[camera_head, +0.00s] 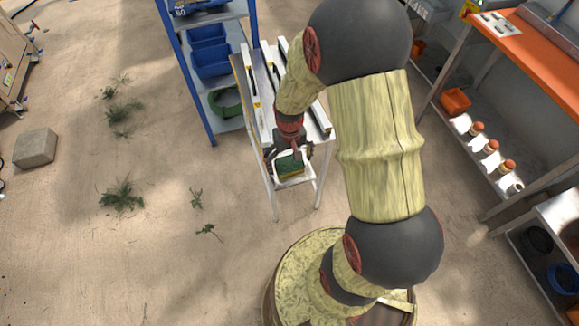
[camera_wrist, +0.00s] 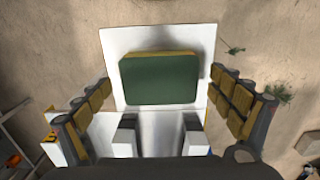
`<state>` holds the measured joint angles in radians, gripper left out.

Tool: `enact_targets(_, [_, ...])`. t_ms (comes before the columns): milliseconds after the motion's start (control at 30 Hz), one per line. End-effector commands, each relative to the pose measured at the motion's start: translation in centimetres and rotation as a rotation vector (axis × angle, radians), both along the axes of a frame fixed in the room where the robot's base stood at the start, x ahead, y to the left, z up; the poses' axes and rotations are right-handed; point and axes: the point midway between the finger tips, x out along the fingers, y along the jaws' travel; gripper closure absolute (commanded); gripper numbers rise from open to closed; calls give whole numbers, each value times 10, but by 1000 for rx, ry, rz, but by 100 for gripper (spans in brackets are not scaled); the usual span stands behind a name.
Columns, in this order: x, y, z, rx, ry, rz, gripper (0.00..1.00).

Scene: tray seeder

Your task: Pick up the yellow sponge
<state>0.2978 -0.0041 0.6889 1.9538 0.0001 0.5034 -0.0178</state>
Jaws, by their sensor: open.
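The yellow sponge has a dark green top face and a yellow body, and shows in the head view (camera_head: 290,165). In the wrist view the sponge (camera_wrist: 160,80) lies green side up, with a yellow strip along its far edge. It rests on a white plate (camera_wrist: 112,45) at the near end of a narrow stand. My gripper (camera_head: 288,150) is at the sponge in the head view. In the wrist view my gripper (camera_wrist: 165,105) is open, one finger on each side of the sponge, with a gap on both sides. Nothing is held.
The narrow stand (camera_head: 322,122) has rails on top. A blue shelf frame (camera_head: 190,85) with blue bins (camera_head: 212,58) stands behind it. An orange-topped bench (camera_head: 540,50) with an orange bin (camera_head: 456,101) and several jars is at right. Sandy floor at left is mostly free.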

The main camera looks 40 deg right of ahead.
Motion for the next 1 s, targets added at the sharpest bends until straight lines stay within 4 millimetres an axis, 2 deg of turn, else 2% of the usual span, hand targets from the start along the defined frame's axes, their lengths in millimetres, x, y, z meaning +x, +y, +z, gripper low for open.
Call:
enact_targets(133, [0, 0, 2, 0, -1, 0, 8])
enact_targets(633, [0, 0, 2, 0, 0, 0, 36])
enact_targets(1000, [0, 0, 5, 0, -1, 0, 38])
